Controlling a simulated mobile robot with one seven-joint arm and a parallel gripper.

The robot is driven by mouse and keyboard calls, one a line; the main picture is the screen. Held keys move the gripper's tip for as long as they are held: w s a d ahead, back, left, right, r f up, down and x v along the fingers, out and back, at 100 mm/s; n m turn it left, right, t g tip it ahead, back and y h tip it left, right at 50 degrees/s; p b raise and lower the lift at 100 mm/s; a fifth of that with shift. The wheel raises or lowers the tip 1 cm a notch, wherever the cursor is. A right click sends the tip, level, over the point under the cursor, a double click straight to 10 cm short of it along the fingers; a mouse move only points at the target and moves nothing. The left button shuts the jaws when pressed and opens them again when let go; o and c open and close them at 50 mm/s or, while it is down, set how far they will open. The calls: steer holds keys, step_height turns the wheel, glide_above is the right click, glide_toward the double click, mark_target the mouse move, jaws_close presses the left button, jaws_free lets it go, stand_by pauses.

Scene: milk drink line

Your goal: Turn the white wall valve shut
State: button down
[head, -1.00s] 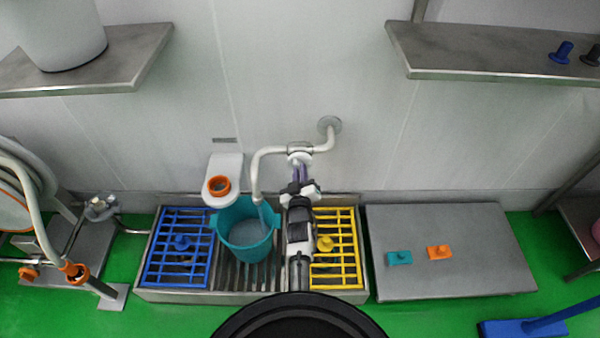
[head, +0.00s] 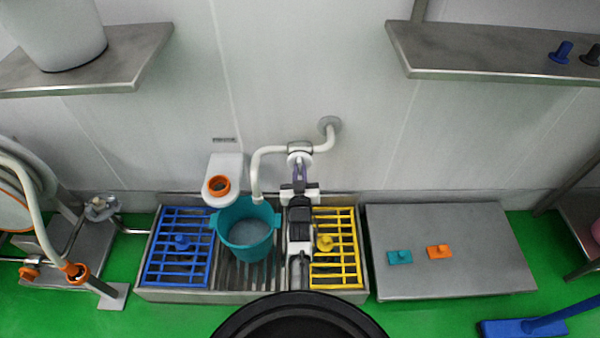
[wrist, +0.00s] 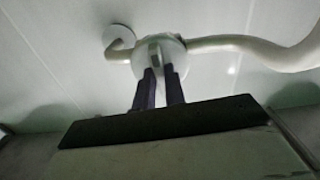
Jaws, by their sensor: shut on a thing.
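The white wall valve (head: 300,158) sits on a white pipe (head: 270,151) on the wall, above the drain trough. In the wrist view, its round white body (wrist: 172,52) has a small handle (wrist: 154,50) in front. My gripper (head: 299,172) reaches up to the valve from below. In the wrist view, its two dark fingers (wrist: 160,82) are shut on the handle, which their tips partly hide. The pipe's spout hangs over a teal bucket (head: 246,246), and no stream shows below it.
The bucket stands between a blue grate (head: 168,262) and a yellow grate (head: 347,262). An orange-ringed white fixture (head: 228,168) is left of the spout. Steel shelves (head: 478,60) overhang at both upper sides. A grey platform (head: 460,275) lies at the right.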

steer(key=shift+w+r+m, duration=0.1)
steer(key=shift+r+m, duration=0.05)
steer(key=shift+m, duration=0.35)
steer(key=c, duration=1.5)
jaws_free()
steer(key=shift+o, duration=0.2)
steer(key=shift+f, duration=0.2)
